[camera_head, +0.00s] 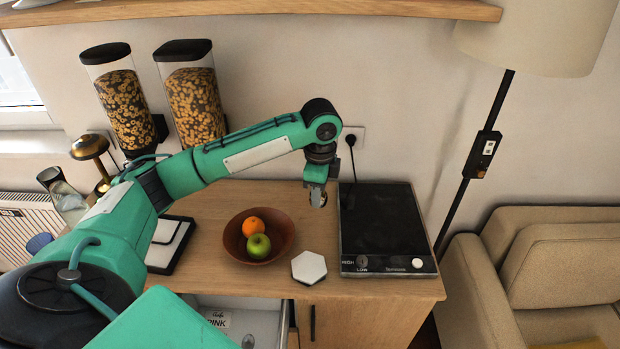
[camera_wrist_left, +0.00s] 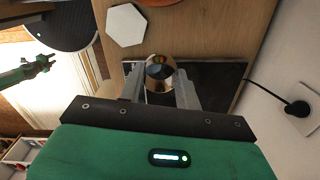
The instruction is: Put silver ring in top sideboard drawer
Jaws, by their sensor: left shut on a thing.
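My left gripper (camera_head: 317,197) hangs above the back of the sideboard (camera_head: 215,200), between the bowl and the hob. It is shut on the silver ring (camera_head: 319,201), a small shiny band. The ring (camera_wrist_left: 159,88) also shows between the two fingers in the left wrist view. The top sideboard drawer (camera_head: 262,310) stands open at the front, below the bowl. Inside it lies a white item with dark lettering; my left arm hides its left part. My right gripper (camera_wrist_left: 46,62) seems to show small at the left of the left wrist view; its jaws are too small to judge.
A brown bowl (camera_head: 235,242) with an orange and a green apple stands mid-top. A white hexagonal tile (camera_head: 309,267) lies between it and the black hob (camera_head: 385,225). Cereal dispensers (camera_head: 196,105) are on the wall. A lamp pole (camera_head: 474,165) and sofa (camera_head: 545,265) are right.

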